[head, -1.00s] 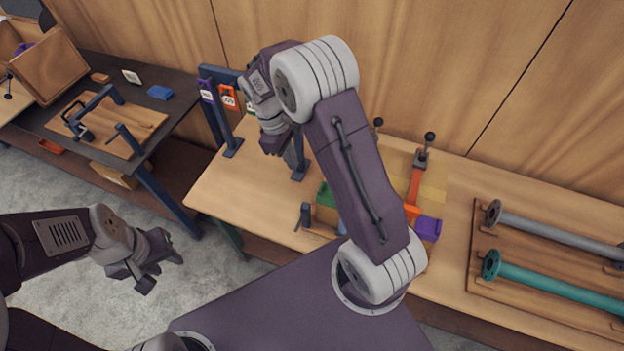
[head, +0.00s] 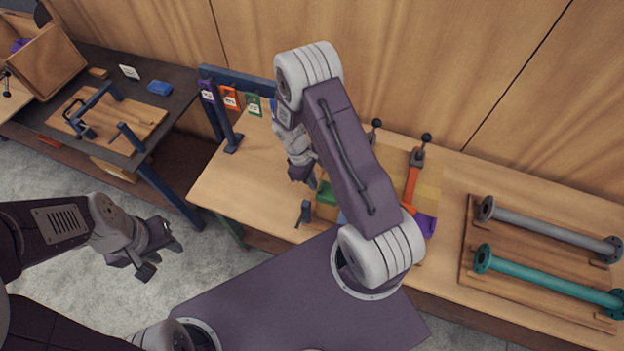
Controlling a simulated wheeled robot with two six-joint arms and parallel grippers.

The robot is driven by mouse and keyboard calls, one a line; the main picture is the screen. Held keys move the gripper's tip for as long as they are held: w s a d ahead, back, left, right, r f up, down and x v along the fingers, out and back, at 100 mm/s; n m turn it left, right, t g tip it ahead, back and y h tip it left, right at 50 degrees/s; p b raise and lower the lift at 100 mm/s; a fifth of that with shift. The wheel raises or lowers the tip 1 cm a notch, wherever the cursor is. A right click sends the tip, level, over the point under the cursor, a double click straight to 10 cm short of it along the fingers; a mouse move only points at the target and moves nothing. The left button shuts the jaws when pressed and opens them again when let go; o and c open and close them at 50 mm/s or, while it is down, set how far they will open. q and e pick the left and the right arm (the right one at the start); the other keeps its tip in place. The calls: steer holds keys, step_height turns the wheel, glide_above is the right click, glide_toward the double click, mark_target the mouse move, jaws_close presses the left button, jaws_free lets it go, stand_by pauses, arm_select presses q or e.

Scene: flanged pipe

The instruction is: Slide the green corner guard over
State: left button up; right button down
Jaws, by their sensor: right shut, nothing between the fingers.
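The green corner guard (head: 327,195) is a small green block on the light wooden bench, partly hidden behind my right forearm. My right gripper (head: 307,182) is shut and empty. In the picture it is just up and left of the green piece; I cannot tell whether they touch. My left gripper (head: 162,258) is open and empty over the grey floor, away from the bench.
A purple block (head: 426,225) and an orange clamp (head: 413,180) are right of my forearm. A grey pipe (head: 550,230) and a teal pipe (head: 550,281) lie on a wooden board. A tag rack (head: 237,78) stands behind left.

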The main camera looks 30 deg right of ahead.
mark_target(329, 193)
steer(key=shift+s, duration=0.1)
steer(key=s+d+b, duration=0.1)
steer(key=s+d, duration=0.3)
steer(key=shift+s+f+b, duration=0.1)
steer(key=shift+s+b, duration=0.25)
steer(key=shift+b, duration=0.05)
steer(key=shift+s+d, duration=0.35)
steer(key=shift+s, duration=0.05)
steer(key=shift+a, duration=0.1)
steer(key=shift+w, duration=0.1)
